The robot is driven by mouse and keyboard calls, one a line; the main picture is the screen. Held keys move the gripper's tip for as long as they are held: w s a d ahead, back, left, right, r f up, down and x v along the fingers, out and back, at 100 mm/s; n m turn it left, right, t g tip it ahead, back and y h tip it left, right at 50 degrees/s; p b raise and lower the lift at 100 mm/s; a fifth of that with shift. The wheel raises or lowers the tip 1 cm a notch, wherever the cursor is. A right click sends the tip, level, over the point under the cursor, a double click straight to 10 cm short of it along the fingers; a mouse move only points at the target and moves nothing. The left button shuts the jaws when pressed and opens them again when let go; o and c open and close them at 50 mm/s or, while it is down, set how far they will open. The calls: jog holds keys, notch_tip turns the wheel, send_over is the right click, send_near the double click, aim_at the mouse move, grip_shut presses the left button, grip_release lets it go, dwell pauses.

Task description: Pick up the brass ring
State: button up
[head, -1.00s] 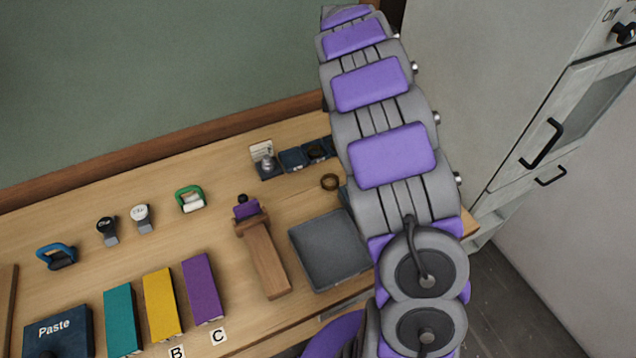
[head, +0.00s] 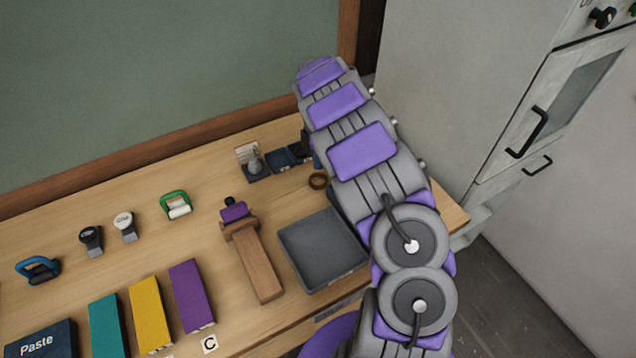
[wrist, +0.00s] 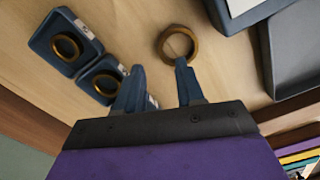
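The brass ring (head: 318,181) lies flat on the wooden bench, just left of my arm in the head view. In the wrist view the brass ring (wrist: 162,46) is beyond my fingertips, nearest the right finger and close to its tip. My gripper (wrist: 159,70) is open, with two blue fingers apart and nothing between them. Whether the right fingertip touches the ring I cannot tell. In the head view my arm hides most of the gripper.
Two small dark blue holders, one (wrist: 43,43) and another (wrist: 92,70), each carry a ring to the left in the wrist view. A grey tray (head: 322,250) and a wooden stand (head: 258,265) are nearer. A cabinet (head: 440,90) stands right of the bench.

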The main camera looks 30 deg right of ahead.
aim_at(318, 173)
jog(key=shift+s+f+b, duration=0.1)
jog(key=shift+f+b, duration=0.85)
jog(key=shift+f, duration=2.1)
grip_shut()
